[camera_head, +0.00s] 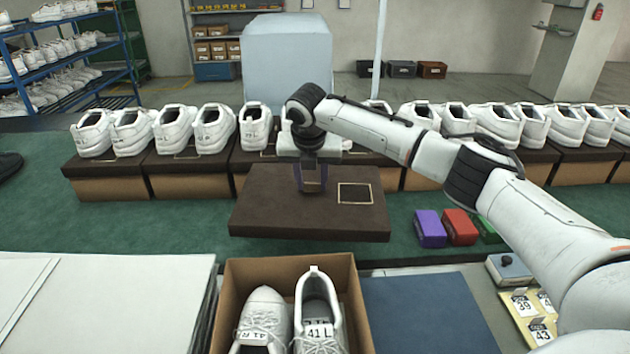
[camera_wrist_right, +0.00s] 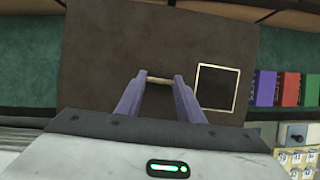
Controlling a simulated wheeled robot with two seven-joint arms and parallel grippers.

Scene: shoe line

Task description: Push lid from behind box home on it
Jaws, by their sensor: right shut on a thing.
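The dark brown lid (camera_head: 265,205) is behind the open shoe box, with a pale square outline on its top. It also shows in the right wrist view (camera_wrist_right: 100,60). My right gripper (camera_head: 312,188) points down at the lid's middle and is shut on it, its two purple fingers on a small pale-edged part (camera_wrist_right: 158,80). The brown box (camera_head: 362,330) stands in front, open at the top. Two white shoes (camera_head: 318,310) lie inside, with tags reading 41 R and 41 L. The lid is apart from the box. My left gripper is not in view.
A row of white shoes on brown boxes (camera_head: 195,186) stands behind the lid. Purple, red and green blocks (camera_head: 460,227) lie right of it. A pale stack (camera_head: 110,300) is left of the box, a blue panel (camera_head: 430,315) right. Green surface (camera_head: 130,225) is clear left of the lid.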

